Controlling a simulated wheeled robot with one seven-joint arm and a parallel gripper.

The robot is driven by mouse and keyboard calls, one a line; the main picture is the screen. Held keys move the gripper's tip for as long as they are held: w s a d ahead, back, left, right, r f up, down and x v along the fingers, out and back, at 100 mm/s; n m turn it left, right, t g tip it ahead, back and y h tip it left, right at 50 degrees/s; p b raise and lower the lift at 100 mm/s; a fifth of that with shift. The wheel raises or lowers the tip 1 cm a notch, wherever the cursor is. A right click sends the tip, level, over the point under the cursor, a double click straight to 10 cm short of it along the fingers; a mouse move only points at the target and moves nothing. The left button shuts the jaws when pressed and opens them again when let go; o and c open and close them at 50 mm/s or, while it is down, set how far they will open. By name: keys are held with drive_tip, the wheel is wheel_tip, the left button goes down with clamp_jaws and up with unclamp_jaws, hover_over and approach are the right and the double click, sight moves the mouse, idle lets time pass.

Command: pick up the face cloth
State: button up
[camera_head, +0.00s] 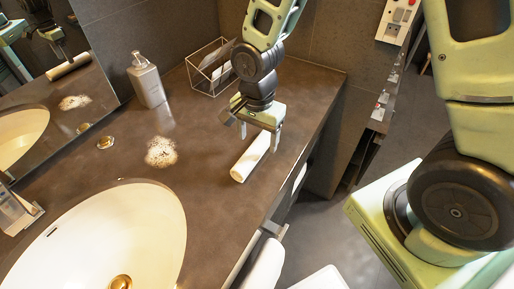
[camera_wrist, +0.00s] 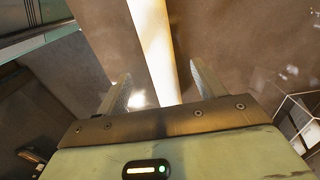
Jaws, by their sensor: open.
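The face cloth (camera_head: 247,162) is a white roll lying on the dark vanity counter, near its right edge. My gripper (camera_head: 258,137) is over the far end of the roll, pointing down, with its fingers apart. In the wrist view the roll (camera_wrist: 154,40) runs lengthwise between the two open fingers of my gripper (camera_wrist: 161,72), with a gap on each side. The roll's near part is hidden there by the gripper body. I cannot tell how far the fingertips are above the counter.
A wire basket (camera_head: 199,80) stands behind my gripper at the back of the counter. A pump bottle (camera_head: 147,82) and a white speckled patch (camera_head: 161,152) are to the left. The sink (camera_head: 150,225) fills the front left. The counter around the roll is clear.

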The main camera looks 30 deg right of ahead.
sight(257, 144)
drive_tip(key=shift+f, duration=1.85)
drive_tip(key=shift+a, duration=0.1)
drive_tip(key=c, duration=1.1)
drive_tip(key=shift+r, duration=0.15)
wheel_tip(257, 144, up, 10)
drive_tip(key=shift+f, duration=0.1)
